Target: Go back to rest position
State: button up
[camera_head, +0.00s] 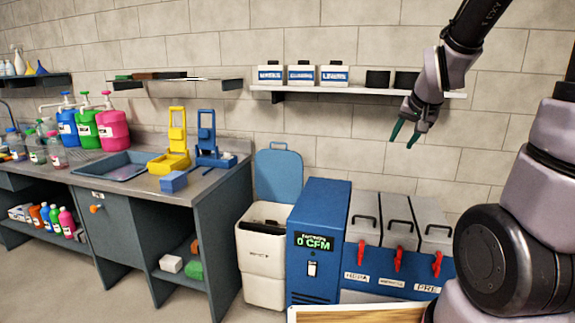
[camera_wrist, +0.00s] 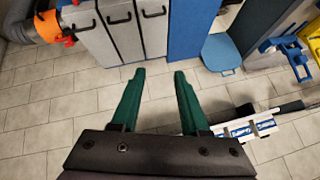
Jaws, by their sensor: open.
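My gripper (camera_head: 405,134) hangs from my arm at the upper right of the head view, in front of the wall shelf and above the blue machine. Its two green fingers are apart with nothing between them.
A wall shelf (camera_head: 285,89) holds white labelled bins (camera_head: 302,75) and dark boxes near my gripper. Below stand a blue machine (camera_head: 318,225) with grey handled panels (camera_head: 400,218) and a white bin (camera_head: 262,262) with its blue lid raised. A workbench (camera_head: 190,190) is at left.

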jog(key=s+a+r+y, duration=0.1)
jog(key=s+a+r, duration=0.1)
jog(key=s+r, duration=0.3)
jog(key=s+a+r+n+y, duration=0.1)
jog(key=s+a+r, duration=0.2)
jog(key=s, duration=1)
notch_tip(320, 180, up, 3)
jog(key=shift+a+f, duration=0.1)
jog(key=shift+a, duration=0.25)
jog(key=shift+s, duration=0.1)
